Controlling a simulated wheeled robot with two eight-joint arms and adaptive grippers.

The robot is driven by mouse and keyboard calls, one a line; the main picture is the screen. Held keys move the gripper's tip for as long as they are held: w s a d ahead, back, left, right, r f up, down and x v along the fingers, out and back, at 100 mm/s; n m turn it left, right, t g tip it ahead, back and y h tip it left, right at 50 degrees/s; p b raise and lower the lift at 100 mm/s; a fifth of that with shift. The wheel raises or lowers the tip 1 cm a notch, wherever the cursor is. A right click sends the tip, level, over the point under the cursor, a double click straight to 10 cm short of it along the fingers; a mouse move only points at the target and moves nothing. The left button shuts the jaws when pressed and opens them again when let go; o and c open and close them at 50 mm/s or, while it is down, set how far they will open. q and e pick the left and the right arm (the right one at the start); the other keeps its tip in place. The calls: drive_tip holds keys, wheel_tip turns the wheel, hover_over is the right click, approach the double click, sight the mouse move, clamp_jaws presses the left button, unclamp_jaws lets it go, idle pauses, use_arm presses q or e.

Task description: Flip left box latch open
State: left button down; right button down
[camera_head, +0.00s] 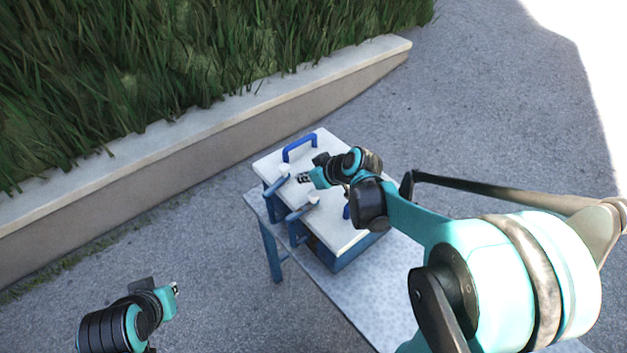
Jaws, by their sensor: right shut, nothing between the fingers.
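A box with a white lid (339,235) and blue sides stands on a table. Two blue latches sit along its left-facing edge: the farther one (276,185) at the picture's left, and a nearer one (299,213). Each has a pale round end on the lid side. My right gripper (301,178) is shut and empty. In the picture it lies over the lid, just right of the farther latch's pale end; I cannot tell whether they touch. My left gripper (174,289) is low at the left, away from the box. Its fingers are too small to read.
A blue handle (299,146) stands up at the lid's far edge. The speckled table (365,288) has bare room toward the front. My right arm covers the lid's right part. A low wall (200,143) with grass runs behind. Pavement lies around.

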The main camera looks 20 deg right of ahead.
sight(281, 165)
drive_tip(key=shift+w+a+f+b, duration=0.1)
drive_tip(key=shift+w+a, duration=0.15)
drive_tip(key=shift+w, duration=0.3)
drive_tip(key=shift+w+a+b, duration=0.15)
drive_tip(key=shift+w+a, duration=0.15)
drive_tip(key=shift+w, duration=0.25)
drive_tip(key=shift+w+a+f+b, duration=0.1)
drive_tip(key=shift+w+a, duration=0.15)
drive_tip(key=shift+w, duration=0.3)
